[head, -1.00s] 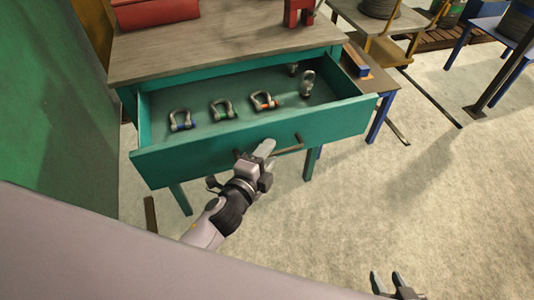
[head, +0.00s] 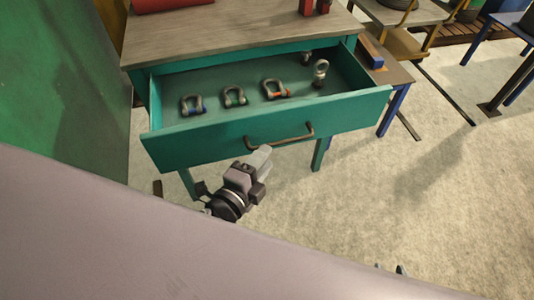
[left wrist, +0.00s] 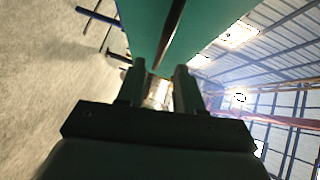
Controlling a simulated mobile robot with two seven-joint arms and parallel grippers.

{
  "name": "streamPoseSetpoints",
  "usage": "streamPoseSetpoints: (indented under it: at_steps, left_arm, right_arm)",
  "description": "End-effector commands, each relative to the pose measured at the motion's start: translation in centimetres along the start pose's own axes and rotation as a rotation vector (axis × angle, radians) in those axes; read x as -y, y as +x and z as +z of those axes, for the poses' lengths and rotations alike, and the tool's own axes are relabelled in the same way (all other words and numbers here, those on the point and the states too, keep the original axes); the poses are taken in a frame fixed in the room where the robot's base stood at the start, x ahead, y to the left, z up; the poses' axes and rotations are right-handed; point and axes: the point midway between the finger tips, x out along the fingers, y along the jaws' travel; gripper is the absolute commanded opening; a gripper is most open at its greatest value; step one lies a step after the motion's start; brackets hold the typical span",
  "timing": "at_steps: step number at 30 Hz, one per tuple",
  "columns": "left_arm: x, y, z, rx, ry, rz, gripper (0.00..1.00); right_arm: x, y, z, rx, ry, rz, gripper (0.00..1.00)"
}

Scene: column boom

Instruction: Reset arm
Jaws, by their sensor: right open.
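My left gripper (head: 258,160) is in front of the open teal drawer (head: 205,147), just below its dark bar handle (head: 279,138). The handle shows whole and the gripper looks clear of it. In the left wrist view the two fingers (left wrist: 160,80) stand apart with a gap; a bright patch shows between them and I see no held object. My right gripper (head: 391,269) shows only its fingertips at the bottom edge, open, over the floor.
Shackles with blue (head: 193,104), green (head: 234,96) and orange (head: 276,89) marks lie in the drawer, beside an eye-shaped fitting (head: 320,72). The workbench top (head: 240,35) is above. A low side table (head: 390,72) stands right.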

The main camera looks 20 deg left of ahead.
Motion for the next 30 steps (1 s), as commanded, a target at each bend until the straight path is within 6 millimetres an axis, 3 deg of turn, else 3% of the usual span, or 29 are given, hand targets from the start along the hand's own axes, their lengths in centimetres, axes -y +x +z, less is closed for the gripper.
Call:
streamPoseSetpoints:
  at_steps: [20,23,30]
  left_arm:
    - [-0.3,-0.7,0.5,0.014,-0.065,0.023,0.36]
    - [-1.0,-1.9,1.4,0.046,-0.22,0.071,0.36]
    - [-4.1,-7.3,4.2,0.211,-0.83,0.237,0.36]
  right_arm:
    - [0.0,-0.3,-0.3,0.002,0.001,0.0,0.43]
    - [0.0,-0.8,-1.0,0.001,0.0,0.0,0.43]
    - [0.0,-2.3,-3.2,-0.006,-0.003,0.002,0.43]
